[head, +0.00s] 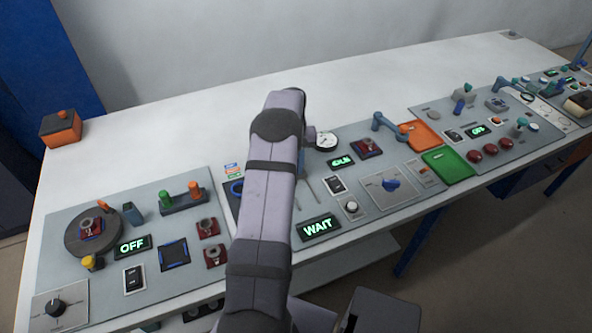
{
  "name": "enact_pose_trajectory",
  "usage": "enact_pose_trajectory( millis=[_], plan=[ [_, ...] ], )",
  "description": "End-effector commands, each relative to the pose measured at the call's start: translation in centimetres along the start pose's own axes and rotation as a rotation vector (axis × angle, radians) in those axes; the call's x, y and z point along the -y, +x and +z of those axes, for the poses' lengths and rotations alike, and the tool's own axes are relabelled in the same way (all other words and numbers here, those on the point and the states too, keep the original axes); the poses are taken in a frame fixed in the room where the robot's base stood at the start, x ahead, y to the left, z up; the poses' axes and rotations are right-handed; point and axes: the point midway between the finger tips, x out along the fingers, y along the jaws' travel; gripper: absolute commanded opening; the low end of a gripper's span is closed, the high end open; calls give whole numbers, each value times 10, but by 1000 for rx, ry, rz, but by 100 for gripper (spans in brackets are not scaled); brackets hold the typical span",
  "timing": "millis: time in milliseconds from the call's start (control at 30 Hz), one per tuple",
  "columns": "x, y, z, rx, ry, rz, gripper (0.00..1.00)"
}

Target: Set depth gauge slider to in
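My arm (268,190) rises through the middle of the head view and covers part of the console. My gripper is not visible; the arm may be hiding it. I cannot pick out the depth gauge slider for certain. A round white dial gauge (326,141) stands just right of my arm. Thin slots or rods (308,188) show on the panel below it, partly hidden by the arm. The slider's position cannot be read here.
A lit WAIT display (319,228) and a blue knob (390,184) sit right of my arm. A green tray (447,166) and an orange tray (420,135) lie farther right. A turntable (93,233) is at left. The white tabletop behind the panels is mostly clear.

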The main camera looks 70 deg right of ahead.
Motion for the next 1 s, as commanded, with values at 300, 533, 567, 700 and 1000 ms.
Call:
enact_pose_trajectory(
  millis=[300, 533, 567, 700, 1000],
  plan=[
    [1, -3, -5, -16, -1, 0, 40],
    [1, -2, -3, -11, 0, 0, 40],
    [1, -2, -3, -11, 0, 0, 40],
    [1, -6, -3, -10, 0, 0, 40],
    [1, -43, -4, -16, -1, 1, 40]
  ],
)
